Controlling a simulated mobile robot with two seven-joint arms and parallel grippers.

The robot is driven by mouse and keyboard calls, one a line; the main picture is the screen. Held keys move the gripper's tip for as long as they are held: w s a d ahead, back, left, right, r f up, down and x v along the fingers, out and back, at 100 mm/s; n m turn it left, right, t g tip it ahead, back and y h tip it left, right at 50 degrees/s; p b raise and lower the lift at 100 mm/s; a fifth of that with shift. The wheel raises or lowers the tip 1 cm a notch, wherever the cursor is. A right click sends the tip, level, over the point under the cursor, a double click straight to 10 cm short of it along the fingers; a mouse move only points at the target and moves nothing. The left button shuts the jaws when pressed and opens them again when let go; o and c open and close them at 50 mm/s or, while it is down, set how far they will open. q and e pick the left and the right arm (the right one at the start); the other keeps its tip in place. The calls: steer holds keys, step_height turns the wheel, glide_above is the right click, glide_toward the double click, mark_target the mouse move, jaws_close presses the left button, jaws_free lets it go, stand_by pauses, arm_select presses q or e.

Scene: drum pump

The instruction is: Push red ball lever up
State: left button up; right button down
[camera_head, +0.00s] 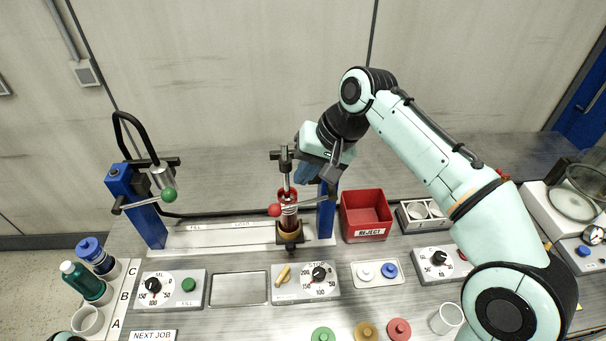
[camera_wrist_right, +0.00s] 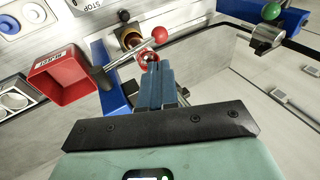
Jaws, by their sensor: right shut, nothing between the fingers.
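The red ball (camera_head: 275,210) sits on the end of a metal lever (camera_head: 316,200) at the right-hand pump station. The lever runs from the ball to the blue post (camera_head: 326,215), with its post end a little higher. My left gripper is out of view.
A red REJECT bin (camera_head: 366,216) stands right of the post. A second station with a green ball lever (camera_head: 168,195) is at the left. Dials and a tray (camera_head: 239,302) lie in front. The wall is behind the bench.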

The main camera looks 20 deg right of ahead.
mark_target(278, 207)
steer(key=b+x, duration=0.1)
steer(key=x, duration=1)
steer(key=shift+b, duration=0.3)
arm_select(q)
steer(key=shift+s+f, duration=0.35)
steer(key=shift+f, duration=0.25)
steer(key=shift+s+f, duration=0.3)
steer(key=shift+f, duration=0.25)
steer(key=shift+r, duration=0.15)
arm_select(e)
steer(key=shift+s, duration=0.1)
